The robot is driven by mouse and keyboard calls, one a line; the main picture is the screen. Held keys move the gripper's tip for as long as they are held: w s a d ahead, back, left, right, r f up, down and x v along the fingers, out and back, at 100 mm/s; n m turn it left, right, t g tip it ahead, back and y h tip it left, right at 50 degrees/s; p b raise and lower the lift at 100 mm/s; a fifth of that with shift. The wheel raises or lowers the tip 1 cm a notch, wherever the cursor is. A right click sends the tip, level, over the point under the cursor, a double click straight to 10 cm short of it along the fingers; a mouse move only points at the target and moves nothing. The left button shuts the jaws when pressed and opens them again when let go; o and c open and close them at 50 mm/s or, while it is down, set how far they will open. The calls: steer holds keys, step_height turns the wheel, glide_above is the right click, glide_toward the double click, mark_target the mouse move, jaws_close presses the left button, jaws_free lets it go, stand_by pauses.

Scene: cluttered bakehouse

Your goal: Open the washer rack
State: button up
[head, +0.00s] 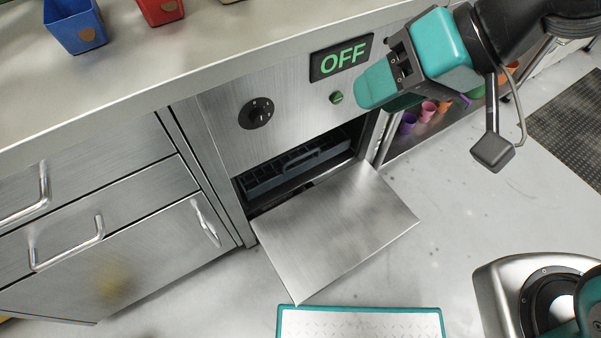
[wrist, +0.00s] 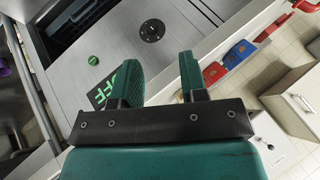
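The washer (head: 290,110) is built into the steel counter, with its door (head: 335,230) folded down. The dark blue-grey rack (head: 297,168) sits inside the opening, its bar-like front edge facing out. The inside behind it is dark. My gripper (head: 378,88) is above and to the right of the opening, in front of the panel near the OFF sign (head: 341,60), apart from the rack. In the wrist view my gripper (wrist: 160,68) has its two fingers spread with nothing between them. The washer's knob (wrist: 151,30) shows beyond the fingers.
Drawers with bar handles (head: 68,245) are left of the washer. Blue (head: 75,27) and red (head: 160,10) bins stand on the counter. Coloured cups (head: 428,110) sit on a low shelf at right. A teal-edged platform (head: 360,322) lies before the door.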

steer(key=w+a+f+m+t+y+b, duration=0.1)
steer(key=w+a+f+m+t+b, duration=0.15)
steer(key=f+b, duration=0.6)
steer(key=w+a+f+m+t+y+b, duration=0.1)
steer(key=w+f+m+b, duration=0.15)
steer(key=f+b, duration=0.6)
steer(key=w+a+f+m+t+y+b, duration=0.1)
steer(key=w+f+m+y+b, duration=0.15)
steer(key=f+b, duration=0.65)
steer(key=m+t+h+b, duration=0.4)
steer(key=m+t+b, duration=0.4)
steer(key=b, duration=1)
glide_toward(300, 158)
steer(key=shift+m+g, duration=0.25)
steer(key=shift+g, duration=0.4)
steer(key=p+x, duration=0.2)
steer(key=x, duration=0.1)
steer(key=p+x, duration=0.3)
steer(key=x, duration=0.1)
steer(key=p+x, duration=0.3)
steer(key=shift+w+d+r, duration=0.15)
steer(key=shift+w, duration=0.4)
jaws_close()
